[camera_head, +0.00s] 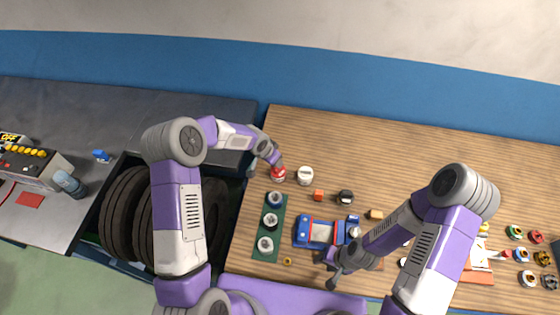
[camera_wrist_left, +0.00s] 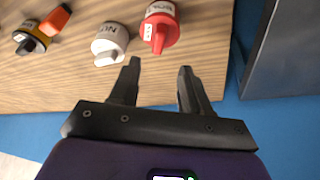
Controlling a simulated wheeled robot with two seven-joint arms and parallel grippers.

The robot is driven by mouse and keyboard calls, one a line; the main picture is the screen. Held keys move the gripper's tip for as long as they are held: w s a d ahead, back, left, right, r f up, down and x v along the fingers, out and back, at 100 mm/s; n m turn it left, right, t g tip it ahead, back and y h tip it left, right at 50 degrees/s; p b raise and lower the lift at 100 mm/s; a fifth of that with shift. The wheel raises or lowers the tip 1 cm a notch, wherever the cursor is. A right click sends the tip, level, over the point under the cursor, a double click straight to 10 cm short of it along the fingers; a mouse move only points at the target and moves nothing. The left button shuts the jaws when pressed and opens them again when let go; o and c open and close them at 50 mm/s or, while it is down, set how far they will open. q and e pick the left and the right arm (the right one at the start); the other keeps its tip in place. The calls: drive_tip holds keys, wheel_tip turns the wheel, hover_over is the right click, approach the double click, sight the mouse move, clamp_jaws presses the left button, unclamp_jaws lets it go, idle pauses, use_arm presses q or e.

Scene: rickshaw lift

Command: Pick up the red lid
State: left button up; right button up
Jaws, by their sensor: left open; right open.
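The red lid (camera_head: 278,174) sits on the wooden table near its left edge. It also shows at the top of the left wrist view (camera_wrist_left: 160,30), with a raised handle and a white label. My left gripper (camera_head: 266,166) is beside it, fingers open and empty. In the left wrist view, the lid lies just beyond the gap between the fingertips (camera_wrist_left: 158,66), apart from them.
A white lid (camera_head: 305,175) stands close to the red lid. A green tray (camera_head: 257,241) with several round parts lies in front. The table's back strip is clear.

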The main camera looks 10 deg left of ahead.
sight(275, 172)
use_arm(q)
drive_tip(key=shift+d+f, duration=0.2)
drive_tip(key=shift+f, duration=0.6)
drive_tip(key=shift+p+x, duration=0.65)
drive_tip(key=shift+x, duration=1.9)
drive_tip(key=shift+a, duration=0.1)
clamp_jaws()
